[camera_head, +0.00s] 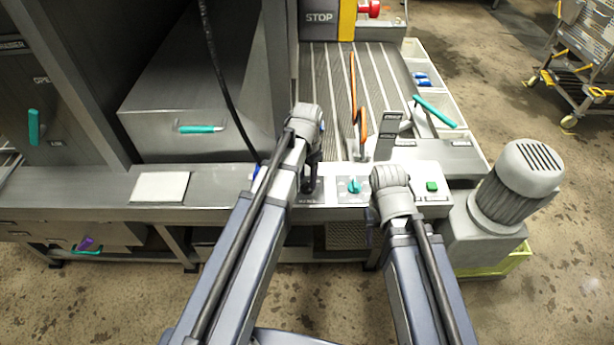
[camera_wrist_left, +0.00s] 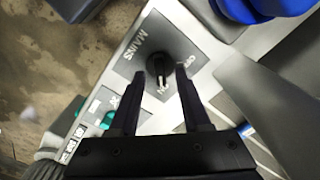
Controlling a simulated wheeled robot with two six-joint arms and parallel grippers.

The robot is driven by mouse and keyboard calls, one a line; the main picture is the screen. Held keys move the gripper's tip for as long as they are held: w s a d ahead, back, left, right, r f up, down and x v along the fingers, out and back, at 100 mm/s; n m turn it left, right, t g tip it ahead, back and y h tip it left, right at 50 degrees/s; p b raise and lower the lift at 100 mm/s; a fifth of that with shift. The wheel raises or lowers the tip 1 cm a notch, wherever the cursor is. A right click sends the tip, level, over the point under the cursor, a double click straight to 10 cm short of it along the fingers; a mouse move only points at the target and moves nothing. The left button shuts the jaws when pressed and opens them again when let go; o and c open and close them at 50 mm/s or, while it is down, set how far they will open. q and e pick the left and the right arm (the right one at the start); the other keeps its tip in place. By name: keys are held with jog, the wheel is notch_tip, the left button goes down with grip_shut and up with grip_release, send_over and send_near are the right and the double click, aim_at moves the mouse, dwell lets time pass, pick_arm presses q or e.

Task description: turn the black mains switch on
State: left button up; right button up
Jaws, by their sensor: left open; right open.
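The black mains switch (camera_wrist_left: 159,68) sits on a dark plate marked MAINS, with OFF and ON labels, in the left wrist view. Its bar, with a pale line, appears to point toward the ON label. My left gripper (camera_wrist_left: 158,76) is open, with one finger on each side of the knob; I cannot tell whether either touches it. In the head view my left gripper (camera_head: 312,175) points down over the dark switch plate (camera_head: 312,199) and hides the knob. My right gripper (camera_head: 370,237) is mostly hidden by its wrist, in front of the panel edge.
A teal knob (camera_head: 354,186) and a green button (camera_head: 432,186) are on the same panel. An orange lever (camera_head: 361,130) and a teal-handled lever (camera_head: 434,110) rise behind it. A grey motor (camera_head: 515,180) stands at the right. A white sheet (camera_head: 160,187) lies on the left ledge.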

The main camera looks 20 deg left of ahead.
aim_at(307, 183)
pick_arm(q)
notch_tip(307, 183, up, 6)
jog(key=p, duration=0.5)
jog(key=shift+r, duration=0.1)
jog(key=s+d+n+y, duration=0.1)
jog(key=s+d+n, duration=0.1)
jog(key=s+d, duration=0.8)
jog(key=s, duration=0.5)
jog(key=shift+d, duration=0.4)
jog(key=shift+a, duration=0.1)
